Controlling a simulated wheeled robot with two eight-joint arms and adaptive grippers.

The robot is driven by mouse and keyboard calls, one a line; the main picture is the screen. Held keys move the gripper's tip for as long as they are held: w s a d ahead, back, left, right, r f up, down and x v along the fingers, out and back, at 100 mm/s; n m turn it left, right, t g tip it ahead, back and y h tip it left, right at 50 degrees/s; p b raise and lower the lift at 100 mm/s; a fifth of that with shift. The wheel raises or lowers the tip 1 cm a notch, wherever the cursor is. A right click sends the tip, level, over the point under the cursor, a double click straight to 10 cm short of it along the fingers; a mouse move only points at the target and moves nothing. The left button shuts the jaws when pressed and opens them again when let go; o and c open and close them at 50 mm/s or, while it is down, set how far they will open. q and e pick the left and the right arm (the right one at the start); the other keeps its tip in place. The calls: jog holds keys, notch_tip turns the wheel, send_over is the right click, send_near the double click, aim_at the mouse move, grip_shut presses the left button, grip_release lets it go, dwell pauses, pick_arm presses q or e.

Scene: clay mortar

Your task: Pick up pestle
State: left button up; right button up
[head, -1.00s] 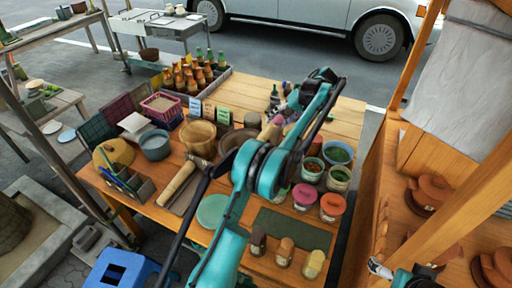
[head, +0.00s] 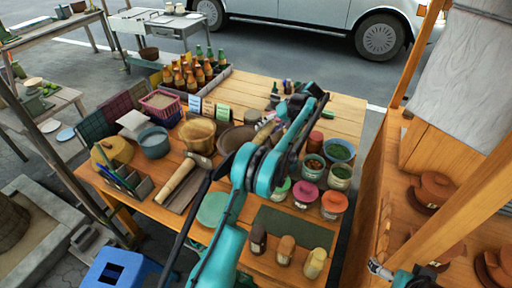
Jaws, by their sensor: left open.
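A dark brown clay mortar (head: 233,139) sits on the wooden table, left of my left arm. A tan, stick-like piece that looks like the pestle (head: 265,131) shows at its right side, partly hidden by my arm. I cannot tell whether it leans in the mortar or lies beside it. My left gripper (head: 285,108) is open, just above and right of that piece, with its fingertips mostly hidden by the wrist and forearm. Part of my right arm shows at the bottom right, its gripper (head: 380,269) small and cut off, away from the table.
A thick wooden stick (head: 176,181) lies on a board. Jars with colored lids (head: 304,193) stand right of my arm. Bottles (head: 188,76) fill a crate at the back.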

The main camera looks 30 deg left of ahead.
pick_arm(q)
jog(key=shift+d, duration=0.1)
grip_shut()
jog(key=shift+r, duration=0.15)
notch_tip(320, 180, up, 10)
jog(key=p, duration=0.2)
jog(key=shift+p, duration=0.4)
